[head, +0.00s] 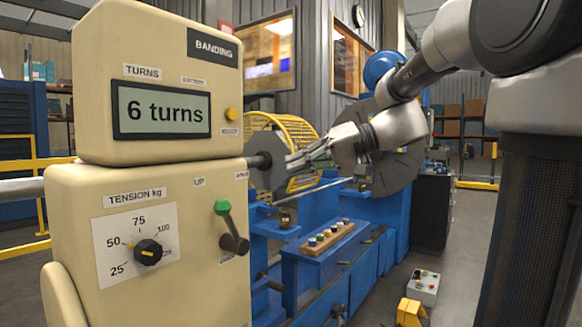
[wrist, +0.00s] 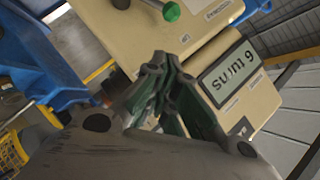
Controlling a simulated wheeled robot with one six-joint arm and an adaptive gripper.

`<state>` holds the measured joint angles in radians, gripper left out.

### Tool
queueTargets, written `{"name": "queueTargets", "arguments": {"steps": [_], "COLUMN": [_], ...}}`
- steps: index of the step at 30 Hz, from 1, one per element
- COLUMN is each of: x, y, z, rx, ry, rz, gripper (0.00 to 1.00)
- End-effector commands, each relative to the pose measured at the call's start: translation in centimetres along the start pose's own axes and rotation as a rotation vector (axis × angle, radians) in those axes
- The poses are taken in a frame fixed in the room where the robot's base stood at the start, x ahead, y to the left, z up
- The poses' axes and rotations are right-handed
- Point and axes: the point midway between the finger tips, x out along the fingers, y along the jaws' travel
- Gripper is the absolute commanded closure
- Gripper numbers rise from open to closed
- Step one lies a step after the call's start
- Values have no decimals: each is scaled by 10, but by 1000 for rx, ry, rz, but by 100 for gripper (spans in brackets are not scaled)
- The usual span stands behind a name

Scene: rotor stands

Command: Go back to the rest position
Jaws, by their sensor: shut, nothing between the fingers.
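My gripper (head: 308,158) is shut and empty. In the head view it is held in the air just right of the cream banding machine (head: 180,290), in front of the yellow wire guard. In the wrist view its fingertips (wrist: 160,62) meet near the machine's cream housing (wrist: 130,38); I cannot tell whether they touch it. The machine's display (head: 161,114) reads "6 turns". A lever with a green knob (head: 222,207) stands upright on its front, below the gripper's height. The green knob also shows at the top of the wrist view (wrist: 171,12). The tension dial (head: 148,252) points near 50.
Behind are the yellow wire guard (head: 300,130) and a large grey disc (head: 405,170). A control box (head: 423,288) and a yellow object (head: 410,312) are on the floor.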

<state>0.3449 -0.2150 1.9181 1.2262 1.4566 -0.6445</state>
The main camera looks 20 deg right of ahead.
Motion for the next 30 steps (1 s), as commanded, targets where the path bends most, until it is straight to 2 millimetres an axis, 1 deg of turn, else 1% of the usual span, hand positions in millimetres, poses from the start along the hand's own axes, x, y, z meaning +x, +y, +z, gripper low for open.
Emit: {"name": "queueTargets", "arguments": {"steps": [9, 11, 12, 14, 15, 17, 18, 20, 21, 22, 24, 25, 27, 30], "x": [0, 0, 0, -4, -7, -17, -26, -44, -59, -71, -98, -108, -124, -131], "y": [0, 0, 5, 27, 46, 79, 99, 126, 141, 151, 167, 171, 176, 174], "z": [0, -1, -3, 4, 14, 37, 59, 97, 124, 142, 177, 189, 208, 224], "rx": [2, 26, 60, 133, 185, 265, 308, 347, 350, 336, 262, 216, 106, -14], "ry": [0, 4, 12, 4, -10, -35, -55, -91, -115, -131, -163, -174, -201, -233], "rz": [0, 2, 20, 98, 158, 277, 375, 540, 653, 738, 911, 970, 1061, 1099], "gripper": [100, 100, 100, 100, 100, 100, 100, 100, 100, 100, 100, 100, 100, 100]}}
